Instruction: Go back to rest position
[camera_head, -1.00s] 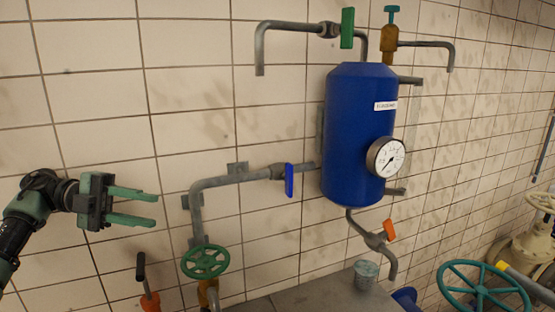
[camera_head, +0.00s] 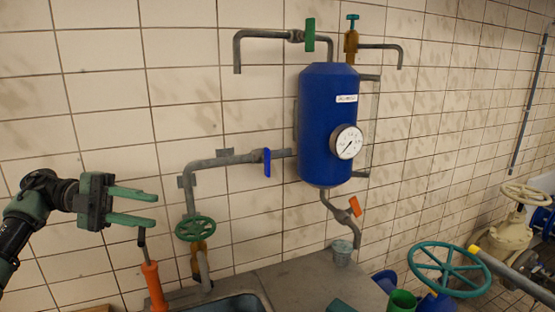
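My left gripper (camera_head: 150,208) is at the left of the head view, with its two green fingers apart and pointing right. Nothing is between the fingers. It is in front of the tiled wall, left of the green handwheel (camera_head: 195,228) and above an orange-handled tool (camera_head: 154,285). My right gripper is not in view.
A blue tank (camera_head: 322,110) with a gauge (camera_head: 347,142) and pipes hangs on the wall. Below it are a grey counter (camera_head: 290,282), a sink (camera_head: 235,303) and a cup (camera_head: 341,252). A teal handwheel (camera_head: 449,268), a cream valve (camera_head: 507,240) and a green bucket (camera_head: 402,301) stand at right.

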